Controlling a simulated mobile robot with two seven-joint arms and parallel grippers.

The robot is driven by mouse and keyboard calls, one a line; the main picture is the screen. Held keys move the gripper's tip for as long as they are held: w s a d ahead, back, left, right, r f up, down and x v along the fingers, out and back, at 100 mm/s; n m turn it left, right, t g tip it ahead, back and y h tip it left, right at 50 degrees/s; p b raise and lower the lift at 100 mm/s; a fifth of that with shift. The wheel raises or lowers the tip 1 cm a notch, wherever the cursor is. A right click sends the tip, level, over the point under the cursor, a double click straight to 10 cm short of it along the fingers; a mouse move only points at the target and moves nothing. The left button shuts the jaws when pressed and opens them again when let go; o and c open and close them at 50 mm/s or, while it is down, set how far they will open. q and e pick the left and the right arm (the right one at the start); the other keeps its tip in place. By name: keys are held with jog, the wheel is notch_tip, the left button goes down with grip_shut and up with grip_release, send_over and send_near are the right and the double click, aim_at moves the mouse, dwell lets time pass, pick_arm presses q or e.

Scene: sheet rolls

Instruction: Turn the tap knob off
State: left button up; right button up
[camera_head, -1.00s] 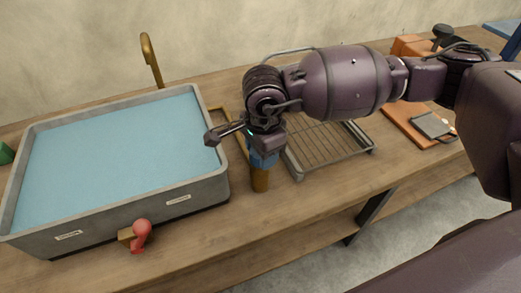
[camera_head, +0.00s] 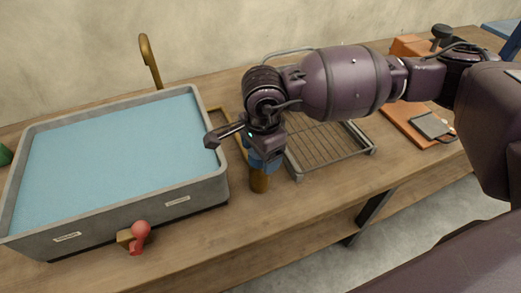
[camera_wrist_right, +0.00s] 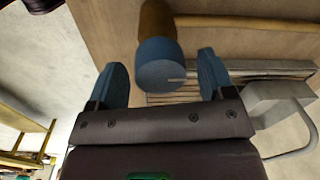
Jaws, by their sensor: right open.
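The red tap knob (camera_head: 140,232) sits on a brass-coloured fitting at the front wall of the grey basin (camera_head: 110,217), which holds blue water. My right gripper (camera_head: 262,160) is to the right of the basin, apart from the knob, over a brown cylinder (camera_head: 259,182) with a blue end. In the right wrist view, its two blue fingers are spread and the cylinder's blue end (camera_wrist_right: 160,63) shows ahead of the gap between them. I cannot tell whether they touch it. The knob is not in the wrist view. My left gripper is not in view.
A curved brass spout (camera_head: 150,62) rises behind the basin. A grey wire rack (camera_head: 325,147) stands right of my gripper. An orange-brown board (camera_head: 402,120) with a grey item lies farther right. The table front right of the knob is clear.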

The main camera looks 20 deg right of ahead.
jog(key=shift+r, duration=0.1)
notch_tip(320, 180, up, 11)
jog(key=p, duration=0.1)
jog(key=shift+s+f, duration=0.2)
jog(key=shift+s, duration=0.1)
dwell(0.4)
